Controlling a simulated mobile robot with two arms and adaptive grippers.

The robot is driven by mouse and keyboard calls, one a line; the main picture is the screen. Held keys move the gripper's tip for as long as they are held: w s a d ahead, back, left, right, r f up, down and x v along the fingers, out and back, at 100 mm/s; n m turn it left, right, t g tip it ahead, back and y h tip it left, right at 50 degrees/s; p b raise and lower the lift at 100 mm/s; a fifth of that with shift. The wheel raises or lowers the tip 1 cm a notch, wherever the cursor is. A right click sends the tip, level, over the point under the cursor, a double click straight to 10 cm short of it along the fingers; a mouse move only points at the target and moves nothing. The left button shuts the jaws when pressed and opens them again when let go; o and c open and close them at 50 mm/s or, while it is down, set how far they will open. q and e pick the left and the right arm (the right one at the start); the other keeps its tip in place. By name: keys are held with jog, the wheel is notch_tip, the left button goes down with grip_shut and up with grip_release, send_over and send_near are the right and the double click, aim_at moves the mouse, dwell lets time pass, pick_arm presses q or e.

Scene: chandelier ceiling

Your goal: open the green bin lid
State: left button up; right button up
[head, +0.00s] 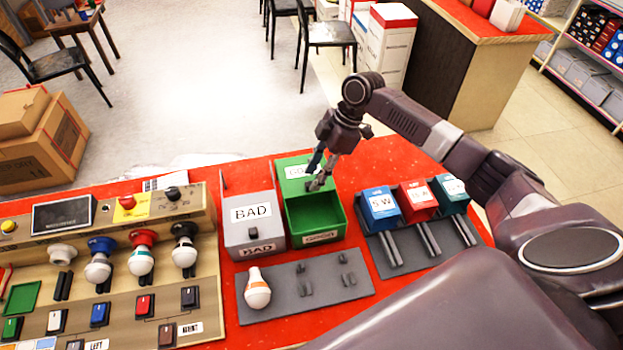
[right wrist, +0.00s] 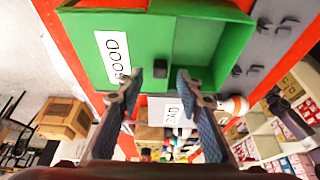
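The green bin (head: 328,230) stands on the red table with GOOD on its front, and its open inside shows. Its green lid (head: 289,187), with a GOOD label, is swung back at the far side of the bin. My right gripper (head: 318,184) is at the lid and hides part of it. In the right wrist view the two fingers of the right gripper (right wrist: 160,76) are apart, with the lid's small dark knob (right wrist: 161,68) between their tips. I see no clear contact with the knob. My left gripper is not in view.
A grey BAD bin (head: 241,236) with its lid down stands close on the left. Blue, red and teal boxes (head: 380,207) stand on a rack at the right. A grey tray (head: 325,287) with a white bulb (head: 257,291) lies in front. A bulb test panel (head: 110,290) is at the left.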

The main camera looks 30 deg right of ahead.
jog(key=w+v, duration=0.1)
jog(key=v, duration=0.8)
jog(key=shift+s+r, duration=0.15)
jog(key=shift+s, duration=0.35)
jog(key=shift+s, duration=0.1)
